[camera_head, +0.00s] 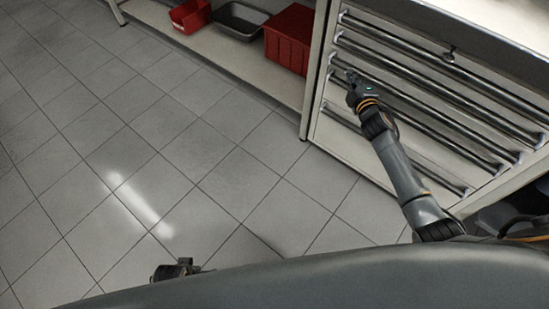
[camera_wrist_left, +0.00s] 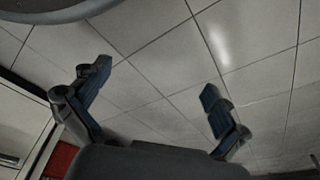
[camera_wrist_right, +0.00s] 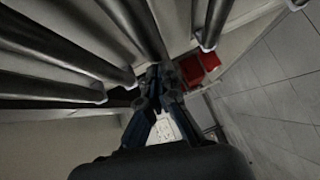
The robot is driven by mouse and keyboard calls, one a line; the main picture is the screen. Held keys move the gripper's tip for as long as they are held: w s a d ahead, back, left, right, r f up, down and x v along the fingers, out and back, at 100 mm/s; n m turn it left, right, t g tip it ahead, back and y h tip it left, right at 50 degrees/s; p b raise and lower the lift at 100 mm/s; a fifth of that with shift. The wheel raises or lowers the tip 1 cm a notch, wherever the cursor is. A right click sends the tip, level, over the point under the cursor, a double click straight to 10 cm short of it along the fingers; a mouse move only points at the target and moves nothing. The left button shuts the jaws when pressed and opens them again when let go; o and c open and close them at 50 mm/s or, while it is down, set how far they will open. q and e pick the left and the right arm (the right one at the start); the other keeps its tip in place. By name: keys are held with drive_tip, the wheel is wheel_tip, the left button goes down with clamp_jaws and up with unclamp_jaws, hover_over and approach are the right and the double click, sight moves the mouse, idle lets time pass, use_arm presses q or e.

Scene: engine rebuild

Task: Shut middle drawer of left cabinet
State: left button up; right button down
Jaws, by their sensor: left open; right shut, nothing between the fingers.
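The cabinet (camera_head: 345,140) stands at the right of the head view, with several drawers that have long metal bar handles. A middle drawer's handle (camera_head: 440,115) runs slantwise across its front. My right gripper (camera_head: 352,76) is shut and empty, with its tips at the left part of the middle handles. In the right wrist view the closed fingers (camera_wrist_right: 158,78) point in among the bars; whether they touch one I cannot tell. How far each drawer stands out is hard to tell. My left gripper (camera_wrist_left: 155,85) is open and empty above the floor, away from the cabinet.
Left of the cabinet, a low shelf (camera_head: 215,55) holds a small red bin (camera_head: 190,15), a grey metal tray (camera_head: 240,20) and a larger red bin (camera_head: 289,40). A cabinet leg stands beside the shelf. The tiled floor (camera_head: 120,150) is clear.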

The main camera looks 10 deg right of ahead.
use_arm(q)
drive_tip(key=shift+w+r, duration=0.15)
drive_tip(key=shift+r, duration=0.25)
use_arm(e)
drive_tip(key=shift+w+d+r, duration=0.2)
drive_tip(key=shift+w+d, duration=0.4)
drive_tip(key=shift+d, duration=0.2)
